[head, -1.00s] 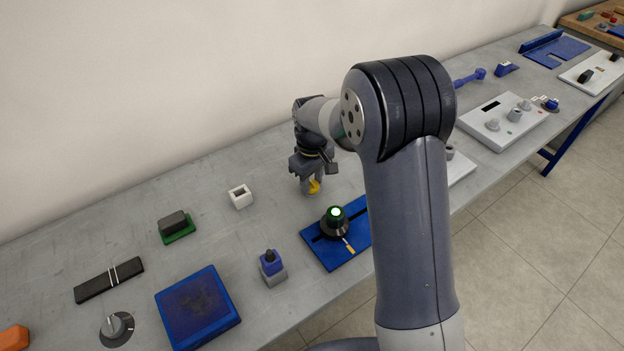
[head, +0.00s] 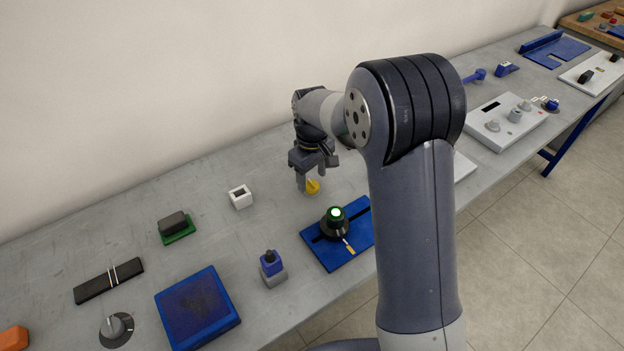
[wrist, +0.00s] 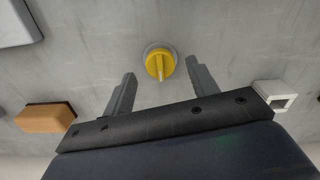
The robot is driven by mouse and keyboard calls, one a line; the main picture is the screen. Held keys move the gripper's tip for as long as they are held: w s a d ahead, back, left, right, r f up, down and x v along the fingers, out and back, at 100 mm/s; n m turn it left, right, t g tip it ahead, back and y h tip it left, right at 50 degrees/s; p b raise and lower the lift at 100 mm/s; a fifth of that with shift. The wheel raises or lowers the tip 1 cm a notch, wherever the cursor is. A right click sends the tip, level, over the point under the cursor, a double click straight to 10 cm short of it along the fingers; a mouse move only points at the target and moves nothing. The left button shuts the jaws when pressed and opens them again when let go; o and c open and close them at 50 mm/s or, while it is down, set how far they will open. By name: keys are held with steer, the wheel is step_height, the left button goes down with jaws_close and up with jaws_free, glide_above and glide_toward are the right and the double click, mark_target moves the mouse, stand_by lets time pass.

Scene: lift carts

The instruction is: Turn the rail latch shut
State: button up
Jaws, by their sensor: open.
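A yellow round knob (head: 312,186) with a raised rib is on the grey bench beside my gripper. It also shows in the wrist view (wrist: 155,62) on a grey round base, its rib pointing towards my gripper. My gripper (head: 315,174) is open and empty; in the wrist view its fingers (wrist: 160,72) stand apart on either side of the knob's line, with the knob just past the tips. A blue slotted plate (head: 318,249) carries a black round piece with a green-lit top (head: 335,214) and a small pale lever. No label shows which is the rail latch.
A white hollow block (head: 240,197), a green-based grey block (head: 176,227), a blue-and-grey block (head: 272,269) and a blue tray (head: 233,318) stand to the left. A brown block (wrist: 45,118) is left in the wrist view. Bare bench surrounds the knob.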

mark_target(312, 183)
step_height(312, 183, up, 9)
stand_by(0.3)
steer(key=shift+f, duration=0.15)
step_height(312, 183, down, 11)
steer(key=shift+r, duration=0.1)
stand_by(0.4)
stand_by(0.5)
